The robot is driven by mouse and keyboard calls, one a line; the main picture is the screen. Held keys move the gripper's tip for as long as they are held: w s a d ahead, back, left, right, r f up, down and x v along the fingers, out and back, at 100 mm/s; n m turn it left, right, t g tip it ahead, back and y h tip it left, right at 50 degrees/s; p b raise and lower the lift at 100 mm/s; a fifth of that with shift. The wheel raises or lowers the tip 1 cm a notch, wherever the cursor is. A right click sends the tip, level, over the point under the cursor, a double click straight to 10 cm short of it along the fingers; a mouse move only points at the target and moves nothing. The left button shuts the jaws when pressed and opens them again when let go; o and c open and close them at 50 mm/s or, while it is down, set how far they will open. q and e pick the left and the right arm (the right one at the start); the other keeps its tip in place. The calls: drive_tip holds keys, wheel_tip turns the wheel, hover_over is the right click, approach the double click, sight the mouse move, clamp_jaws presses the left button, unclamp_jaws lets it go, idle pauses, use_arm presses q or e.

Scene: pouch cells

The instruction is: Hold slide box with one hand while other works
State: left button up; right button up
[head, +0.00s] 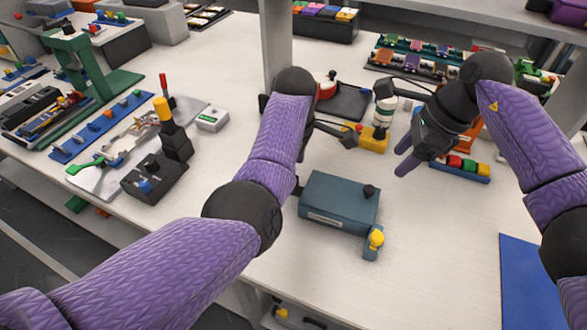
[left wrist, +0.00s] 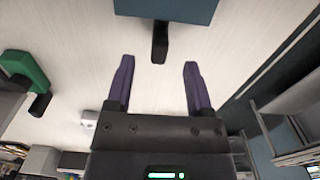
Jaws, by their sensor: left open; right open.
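The slide box, a teal block (head: 340,203) with a black knob on top and a yellow-topped part at its front right corner, sits on the white table. In the left wrist view its teal edge (left wrist: 175,8) shows at the top, with a black tab (left wrist: 160,42) sticking out from it. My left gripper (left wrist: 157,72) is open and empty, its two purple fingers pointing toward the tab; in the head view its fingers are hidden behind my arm. My right gripper (head: 402,158) is open and empty, above the table, behind and to the right of the box.
A black block with a yellow-topped post (head: 162,165) stands left of the box. A yellow block (head: 373,138) stands behind it, and a tray of coloured blocks (head: 460,170) lies behind right. A blue mat (head: 530,285) lies front right.

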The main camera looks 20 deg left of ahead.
use_arm(q)
wheel_tip(320, 180, down, 6)
drive_tip(key=shift+f, duration=0.2)
clamp_jaws()
idle(0.9)
